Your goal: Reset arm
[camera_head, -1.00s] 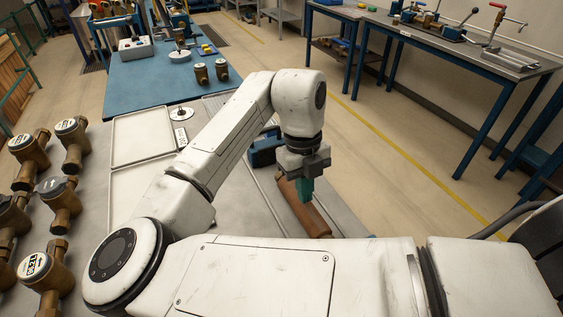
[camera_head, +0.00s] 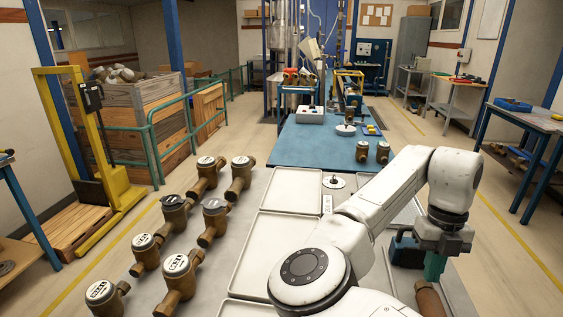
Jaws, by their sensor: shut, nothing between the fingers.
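My white arm reaches across the right side of the grey bench (camera_head: 258,188). My gripper (camera_head: 434,268) points down at the right, with its teal fingers together and nothing seen in them. Its tips are just above or beside a brown cylinder (camera_head: 430,300) on the bench; I cannot tell if they touch. A blue object (camera_head: 407,250) sits just left of the gripper.
Several brass meters (camera_head: 178,278) stand on the left of the bench. Pale trays (camera_head: 290,229) lie in the middle, partly hidden by my arm. A blue table (camera_head: 310,142) beyond holds two meters (camera_head: 362,151) and a white device (camera_head: 310,115). A yellow lift (camera_head: 85,160) stands at left.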

